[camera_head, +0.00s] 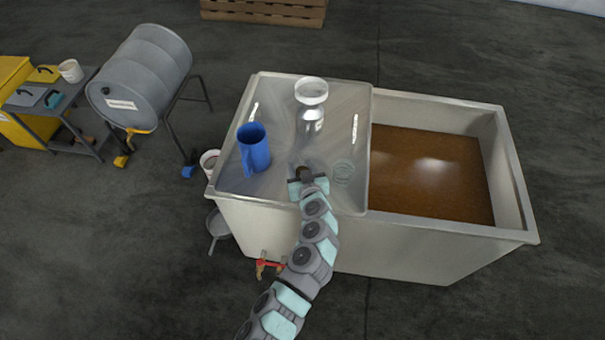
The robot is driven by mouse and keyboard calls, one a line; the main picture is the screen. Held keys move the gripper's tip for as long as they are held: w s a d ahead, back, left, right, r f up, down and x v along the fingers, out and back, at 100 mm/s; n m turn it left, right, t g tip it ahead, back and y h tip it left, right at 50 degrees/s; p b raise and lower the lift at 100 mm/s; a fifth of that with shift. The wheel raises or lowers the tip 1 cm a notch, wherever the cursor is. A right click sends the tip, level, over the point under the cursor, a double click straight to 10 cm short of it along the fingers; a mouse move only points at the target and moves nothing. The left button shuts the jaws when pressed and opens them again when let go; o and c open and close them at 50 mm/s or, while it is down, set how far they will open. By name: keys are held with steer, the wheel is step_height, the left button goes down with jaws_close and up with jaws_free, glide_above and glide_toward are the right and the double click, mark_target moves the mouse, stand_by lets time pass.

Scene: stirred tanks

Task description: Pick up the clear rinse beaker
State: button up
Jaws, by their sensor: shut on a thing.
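My gripper (306,174) is low over the front part of the lid and points away from the camera. It is shut on a small dark thing between its jaws. What that thing is cannot be made out.
The tank's open right side holds brown liquid (430,170). A grey drum (145,75) lies on a stand at the left. The lid's right part is clear.

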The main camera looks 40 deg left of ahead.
jaws_close()
step_height(320, 180, up, 20)
steer(key=p, duration=0.4)
